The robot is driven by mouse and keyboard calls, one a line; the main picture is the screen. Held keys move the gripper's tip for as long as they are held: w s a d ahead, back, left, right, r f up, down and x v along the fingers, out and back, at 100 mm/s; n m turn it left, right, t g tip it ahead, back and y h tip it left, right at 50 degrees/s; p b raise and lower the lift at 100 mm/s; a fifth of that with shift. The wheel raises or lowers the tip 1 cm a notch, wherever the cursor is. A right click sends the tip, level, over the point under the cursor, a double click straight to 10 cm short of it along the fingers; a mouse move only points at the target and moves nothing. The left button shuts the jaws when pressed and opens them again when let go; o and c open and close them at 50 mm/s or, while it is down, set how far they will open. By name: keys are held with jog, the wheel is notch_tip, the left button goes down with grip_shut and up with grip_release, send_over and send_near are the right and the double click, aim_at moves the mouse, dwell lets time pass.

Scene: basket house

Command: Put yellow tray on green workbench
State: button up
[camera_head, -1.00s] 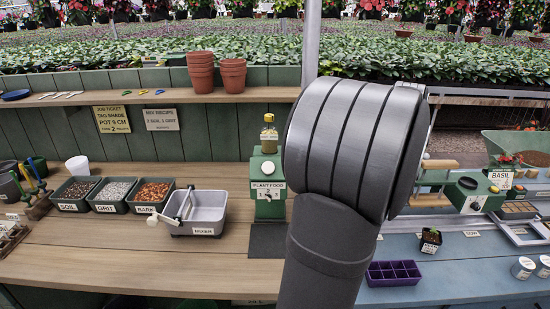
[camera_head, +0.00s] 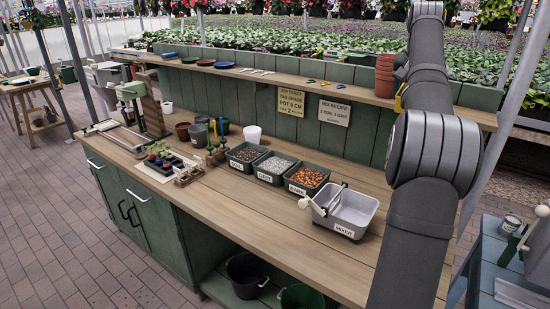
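The green workbench (camera_head: 268,222) has a wooden top and green cabinet sides, and runs from the left across the middle of the view. I cannot make out a yellow tray anywhere in this view. My arm rises along the right side and hides part of the bench's right end. My gripper is not in view.
Soil, grit and bark bins (camera_head: 308,178) stand beside the mixer (camera_head: 347,212) on the bench. A seedling tray (camera_head: 163,165) and several pots stand farther left. The front strip of the top is clear. A blue table (camera_head: 490,262) stands at the right.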

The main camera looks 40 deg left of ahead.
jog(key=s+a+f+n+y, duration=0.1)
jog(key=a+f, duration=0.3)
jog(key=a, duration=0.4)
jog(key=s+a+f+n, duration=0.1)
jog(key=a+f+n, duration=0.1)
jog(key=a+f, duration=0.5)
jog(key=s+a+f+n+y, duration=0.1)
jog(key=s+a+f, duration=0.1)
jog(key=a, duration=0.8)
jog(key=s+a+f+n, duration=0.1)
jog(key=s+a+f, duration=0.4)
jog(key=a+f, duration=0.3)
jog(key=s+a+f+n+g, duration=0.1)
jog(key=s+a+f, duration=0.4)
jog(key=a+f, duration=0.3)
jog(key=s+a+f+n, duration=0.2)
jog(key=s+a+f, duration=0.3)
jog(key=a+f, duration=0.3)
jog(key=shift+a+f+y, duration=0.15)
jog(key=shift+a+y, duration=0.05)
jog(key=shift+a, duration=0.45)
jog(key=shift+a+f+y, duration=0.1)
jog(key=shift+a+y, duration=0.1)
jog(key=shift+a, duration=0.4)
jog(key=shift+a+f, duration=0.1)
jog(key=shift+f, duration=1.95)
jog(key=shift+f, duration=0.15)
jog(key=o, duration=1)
